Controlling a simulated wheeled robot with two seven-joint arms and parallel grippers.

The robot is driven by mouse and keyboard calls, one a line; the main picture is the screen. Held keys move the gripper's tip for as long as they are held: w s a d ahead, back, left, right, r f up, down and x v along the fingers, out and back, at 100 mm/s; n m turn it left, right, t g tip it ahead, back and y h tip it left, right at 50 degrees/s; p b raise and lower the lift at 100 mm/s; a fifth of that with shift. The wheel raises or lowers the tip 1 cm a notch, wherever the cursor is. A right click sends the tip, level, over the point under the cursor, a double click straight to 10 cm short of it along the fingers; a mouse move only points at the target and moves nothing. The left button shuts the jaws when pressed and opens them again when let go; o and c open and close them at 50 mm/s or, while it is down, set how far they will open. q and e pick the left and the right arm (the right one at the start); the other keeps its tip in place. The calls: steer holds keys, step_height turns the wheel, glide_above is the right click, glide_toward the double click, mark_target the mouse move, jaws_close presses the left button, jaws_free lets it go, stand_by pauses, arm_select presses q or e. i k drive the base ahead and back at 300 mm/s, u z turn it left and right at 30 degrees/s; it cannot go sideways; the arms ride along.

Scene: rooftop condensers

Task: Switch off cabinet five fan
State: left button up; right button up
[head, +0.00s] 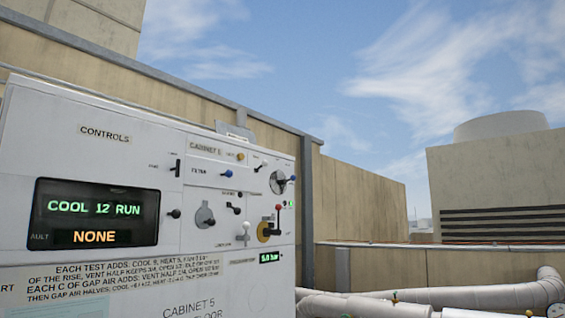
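The white cabinet (95,155) with a CONTROLS panel stands at the left in the head view, marked CABINET 5. Its dark display (96,219) reads COOL 12 RUN in green and NONE in orange. To the display's right are a black toggle (178,167), a blue-tipped lever (227,173), a grey dial (205,217), a black knob (174,213), a dark rotary handle (279,182) and a yellow disc (264,233) with a black handle. The small labels are too blurred to tell which control is the fan's. Neither gripper is in view.
A small green readout (271,257) sits low on the panel. Pale pipes (450,297) with valves run at the lower right. A tan wall (355,200) stands behind, and a large unit with dark louvres (500,224) stands at the far right.

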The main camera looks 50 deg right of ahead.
mark_target(265, 164)
steer(key=z, duration=1.95)
steer(key=k, duration=0.65)
steer(key=z, duration=0.7)
steer(key=i, duration=0.95)
steer(key=u, duration=0.45)
steer(key=i, duration=1.5)
steer(key=u, duration=1.75)
steer(key=i, duration=0.5)
steer(key=u, duration=0.5)
